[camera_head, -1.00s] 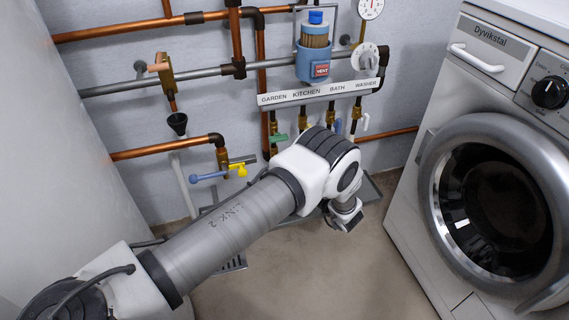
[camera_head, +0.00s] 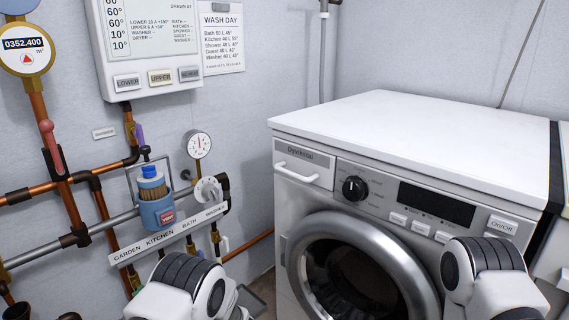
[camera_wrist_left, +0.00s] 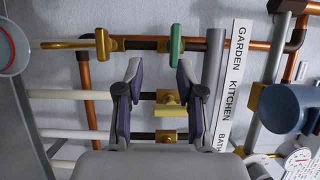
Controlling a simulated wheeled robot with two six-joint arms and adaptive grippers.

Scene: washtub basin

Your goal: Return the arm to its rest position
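My left arm (camera_head: 185,285) shows at the bottom of the head view, in front of the pipework; its gripper is out of that frame. In the left wrist view my left gripper (camera_wrist_left: 159,68) is open, with its two dark fingers apart and nothing held between them. Pipes and brass valves lie beyond the fingers, with a green handle (camera_wrist_left: 176,45) past the right fingertip. My right arm (camera_head: 488,280) shows at the lower right of the head view, in front of the washing machine. My right gripper is not in view.
The washing machine (camera_head: 400,120) fills the right side, with its round door shut. A labelled strip (camera_head: 165,236), a blue filter holder (camera_head: 158,212) and a dial gauge (camera_head: 198,145) are on the wall at left. A panel (camera_head: 150,45) hangs above them.

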